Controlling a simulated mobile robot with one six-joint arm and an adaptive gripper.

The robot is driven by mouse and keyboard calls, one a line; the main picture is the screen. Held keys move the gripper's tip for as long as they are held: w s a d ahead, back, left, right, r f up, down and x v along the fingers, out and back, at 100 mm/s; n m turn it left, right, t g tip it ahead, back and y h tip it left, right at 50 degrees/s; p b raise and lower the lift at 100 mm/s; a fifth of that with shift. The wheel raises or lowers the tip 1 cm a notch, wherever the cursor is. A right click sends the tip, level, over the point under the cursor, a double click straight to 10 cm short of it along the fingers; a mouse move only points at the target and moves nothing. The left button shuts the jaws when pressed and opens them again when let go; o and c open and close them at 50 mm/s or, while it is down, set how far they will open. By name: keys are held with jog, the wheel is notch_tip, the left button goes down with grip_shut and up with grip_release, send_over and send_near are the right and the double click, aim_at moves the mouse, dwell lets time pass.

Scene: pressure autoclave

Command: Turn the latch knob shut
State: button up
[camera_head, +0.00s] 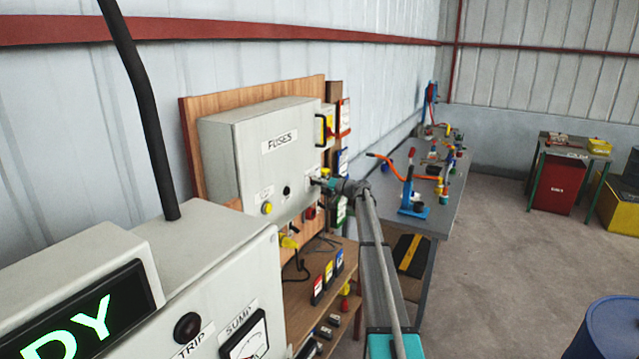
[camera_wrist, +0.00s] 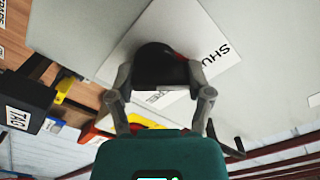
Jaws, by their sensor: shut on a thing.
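The black latch knob (camera_wrist: 160,62) is in the wrist view, on a pale grey panel in front of a white label plate (camera_wrist: 215,45). The plate reads "SHU" and "RE", with the rest covered. My gripper (camera_wrist: 160,76) is shut on the knob, with one finger on each side. In the head view my gripper (camera_head: 326,184) is at the lower right front of the grey box marked "FUSES" (camera_head: 232,160). The knob itself is hidden there behind my gripper. Which way the knob is turned I cannot tell.
A yellow button (camera_head: 267,208) is on the box's front. A wooden shelf (camera_head: 290,298) with several small coloured items is below. A grey workbench (camera_head: 440,212) with an orange-handled tool (camera_head: 412,185) is behind my arm. A blue drum (camera_head: 610,330) stands at right on open floor.

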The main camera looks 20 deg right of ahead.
jog(key=shift+w, duration=0.1)
jog(key=o, duration=1.1)
jog(key=shift+a, duration=0.1)
jog(key=shift+o, duration=0.2)
jog(key=v, duration=1.2)
jog(key=shift+f, duration=0.1)
